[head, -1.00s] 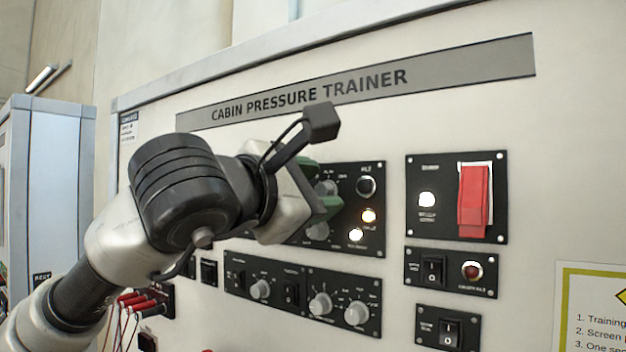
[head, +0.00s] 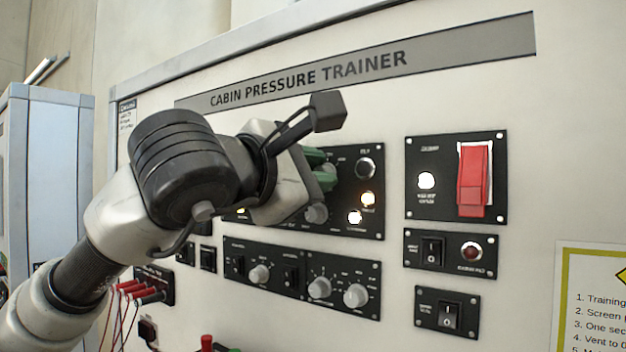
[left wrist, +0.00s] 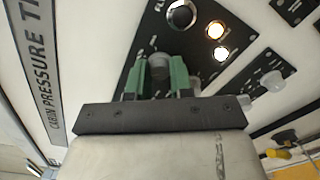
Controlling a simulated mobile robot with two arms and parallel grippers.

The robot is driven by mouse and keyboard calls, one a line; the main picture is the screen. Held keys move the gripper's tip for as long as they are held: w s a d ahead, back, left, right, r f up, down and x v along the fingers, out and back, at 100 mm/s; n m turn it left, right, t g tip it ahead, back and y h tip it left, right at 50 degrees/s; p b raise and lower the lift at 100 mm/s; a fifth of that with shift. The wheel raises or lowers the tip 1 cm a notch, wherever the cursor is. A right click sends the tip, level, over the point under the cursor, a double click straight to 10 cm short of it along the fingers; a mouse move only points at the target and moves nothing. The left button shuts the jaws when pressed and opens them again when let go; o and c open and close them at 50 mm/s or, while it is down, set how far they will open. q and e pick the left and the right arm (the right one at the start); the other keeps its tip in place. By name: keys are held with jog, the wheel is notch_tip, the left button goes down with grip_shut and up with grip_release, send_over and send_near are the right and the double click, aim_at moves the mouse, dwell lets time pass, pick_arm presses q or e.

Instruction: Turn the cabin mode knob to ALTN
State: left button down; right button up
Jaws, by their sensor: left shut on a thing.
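My left gripper (head: 321,168) is at the upper knob of a black panel (head: 345,222) under the CABIN PRESSURE TRAINER title strip. In the left wrist view its green fingers (left wrist: 160,75) are shut on a round grey knob (left wrist: 159,64), one finger on each side. In the head view the fingers and hand hide this knob and much of the panel's left side. I cannot read the labels around the knob or its pointer position. A second knob (head: 316,214) sits just below the fingers. My right gripper is not in view.
Lit lamps (head: 368,199) are right of the gripper. A lower panel (head: 300,276) carries several knobs and switches. A red guarded switch (head: 473,180) and rocker switches (head: 432,250) are further right. Red-plugged leads (head: 135,290) hang below my forearm.

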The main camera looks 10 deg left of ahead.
pick_arm(q)
jog(key=m+b, duration=0.1)
jog(key=m, duration=0.3)
jog(key=m+b, duration=0.1)
jog(key=m, duration=0.3)
jog(key=shift+d+f+g+y+b, duration=0.1)
jog(key=shift+g+y+b, duration=0.2)
jog(key=shift+b, duration=0.05)
jog(key=shift+m, duration=0.3)
jog(key=c, duration=1.1)
grip_release()
jog(key=shift+o, duration=0.5)
jog(key=shift+s, duration=0.1)
